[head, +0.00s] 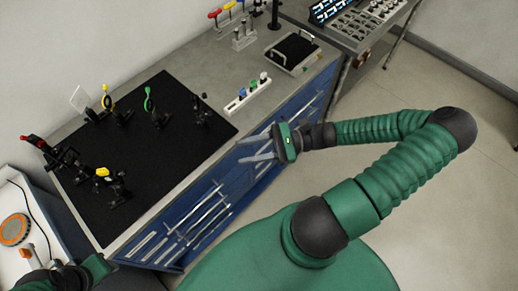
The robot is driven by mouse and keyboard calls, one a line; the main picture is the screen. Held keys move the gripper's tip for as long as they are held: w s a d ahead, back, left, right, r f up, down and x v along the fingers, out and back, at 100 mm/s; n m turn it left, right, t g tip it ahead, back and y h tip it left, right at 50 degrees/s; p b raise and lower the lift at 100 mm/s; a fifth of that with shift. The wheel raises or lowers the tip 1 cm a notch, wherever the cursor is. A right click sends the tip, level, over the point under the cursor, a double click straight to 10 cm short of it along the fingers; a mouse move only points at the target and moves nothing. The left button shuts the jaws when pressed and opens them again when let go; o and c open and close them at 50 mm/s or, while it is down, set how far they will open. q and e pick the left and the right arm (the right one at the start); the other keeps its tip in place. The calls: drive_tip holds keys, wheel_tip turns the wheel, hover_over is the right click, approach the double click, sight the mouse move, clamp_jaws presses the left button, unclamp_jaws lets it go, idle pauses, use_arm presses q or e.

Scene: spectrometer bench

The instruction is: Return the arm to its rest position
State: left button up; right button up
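My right arm comes in from the lower right, bends at a black elbow, and reaches back to the left. My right gripper (258,147) is open, with its two grey fingers spread and nothing between them. It is in front of the blue drawer cabinet (225,197), just off the bench's front edge. My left arm shows only in part at the lower left corner, as green and black links. The fingers of my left gripper cannot be made out there.
A black breadboard (165,165) with several optic mounts lies on the grey bench (190,62). A white holder (247,95) with coloured caps and a black-topped tray (293,52) stand farther back. A white instrument (14,232) is at left. Floor (440,90) at right is clear.

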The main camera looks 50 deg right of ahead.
drive_tip(key=v, duration=0.3)
drive_tip(key=shift+s+d, duration=0.15)
drive_tip(key=shift+d, duration=0.1)
drive_tip(key=s+a+f+n+g+h+b, duration=0.1)
drive_tip(key=s+a+f+n+g+h, duration=0.1)
drive_tip(key=a+f+n+g+h, duration=0.25)
drive_tip(key=s+a+f+n+g+h, duration=0.2)
drive_tip(key=s+f+n+g+h, duration=0.1)
drive_tip(key=f+n+g, duration=0.4)
drive_tip(key=w+a+r+n+t+h+b, duration=0.1)
drive_tip(key=w+a+r+n+t+h, duration=0.2)
drive_tip(key=w+r+n+h, duration=0.4)
drive_tip(key=w+n+t, duration=0.1)
drive_tip(key=w+n, duration=0.1)
drive_tip(key=n, duration=0.2)
drive_tip(key=shift+w+a, duration=0.2)
drive_tip(key=shift+a, duration=0.05)
